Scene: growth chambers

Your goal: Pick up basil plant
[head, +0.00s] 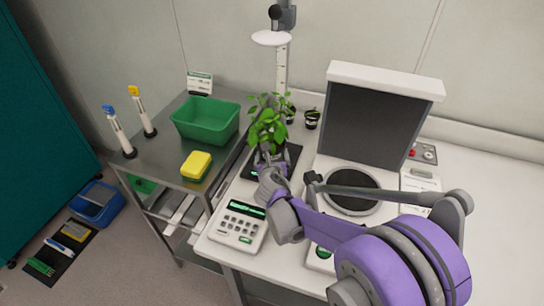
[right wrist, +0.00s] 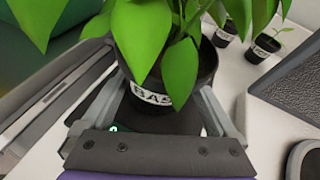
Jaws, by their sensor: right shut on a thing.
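The basil plant (head: 267,130) is a leafy green plant above a dark mat on the white bench in the head view. In the right wrist view its black pot (right wrist: 206,64) shows a white label with partly hidden letters, and broad leaves cover much of the pot. My right gripper (head: 272,166) reaches the pot from the front. In the right wrist view its two fingers (right wrist: 170,98) are shut on the pot, one on each side. I cannot tell whether the pot touches the mat. My left gripper is not in view.
Two small pots (head: 312,119) stand behind the plant. To the right is a device with a raised dark lid (head: 379,120). A keypad device (head: 238,222) is in front. On the left, a steel cart holds a green bin (head: 206,121) and a yellow sponge-like block (head: 196,165).

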